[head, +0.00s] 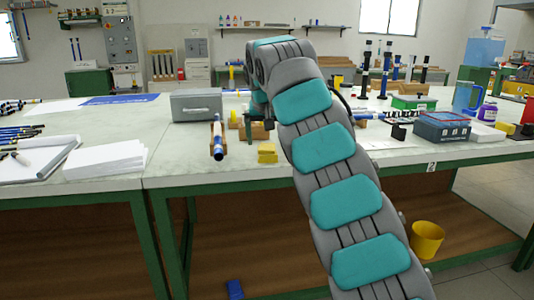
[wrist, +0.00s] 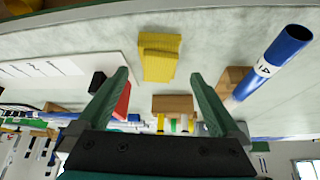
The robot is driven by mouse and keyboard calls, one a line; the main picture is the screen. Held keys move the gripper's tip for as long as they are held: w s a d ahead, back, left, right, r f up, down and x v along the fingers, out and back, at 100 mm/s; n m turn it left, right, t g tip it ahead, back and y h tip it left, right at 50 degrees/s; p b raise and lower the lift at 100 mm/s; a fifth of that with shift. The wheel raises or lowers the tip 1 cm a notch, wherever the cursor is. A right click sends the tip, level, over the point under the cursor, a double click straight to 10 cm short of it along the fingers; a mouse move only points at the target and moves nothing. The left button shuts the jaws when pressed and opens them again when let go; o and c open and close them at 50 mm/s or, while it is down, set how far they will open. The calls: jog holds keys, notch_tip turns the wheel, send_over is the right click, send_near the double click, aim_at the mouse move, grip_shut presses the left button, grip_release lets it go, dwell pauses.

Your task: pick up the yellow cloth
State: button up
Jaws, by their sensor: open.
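The yellow cloth (head: 267,153) lies folded in a small stack near the front edge of the worktable. In the wrist view the cloth (wrist: 160,58) shows beyond the fingertips, in line with the gap between them, and apart from them. My gripper (wrist: 160,76) is open, with its two green fingers spread and nothing between their tips. In the head view my gripper is small and partly hidden by my arm, just behind the cloth and above the table.
A blue-and-white rod (head: 217,141) rests on a wooden block left of the cloth. A grey box (head: 196,105) stands behind it. White papers (head: 105,160) lie to the left. The table (head: 200,174) is clear in front of the rod.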

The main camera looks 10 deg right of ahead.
aim_at(267, 148)
jog(key=x, duration=0.4)
jog(key=shift+w+d+f, duration=0.1)
jog(key=shift+w+f, duration=0.1)
jog(key=shift+f, duration=0.15)
jog(key=shift+c, duration=0.2)
jog(key=c, duration=1.3)
jog(key=shift+r, duration=0.15)
jog(key=shift+r+p, duration=0.7)
jog(key=shift+r, duration=1)
jog(key=shift+s+f, duration=0.1)
jog(key=shift+s, duration=0.05)
jog(key=shift+s+d+b, duration=0.15)
jog(key=shift+s+b, duration=0.45)
jog(key=shift+s, duration=0.05)
jog(key=shift+s+d+b, duration=0.15)
jog(key=shift+s+b, duration=0.45)
jog(key=s+b, duration=0.1)
jog(key=s, duration=0.3)
jog(key=s+d+r+b, duration=0.1)
jog(key=s, duration=0.3)
jog(key=s+d+b, duration=0.1)
jog(key=s, duration=0.4)
jog(key=shift+d+r, duration=0.15)
jog(key=shift+r, duration=0.2)
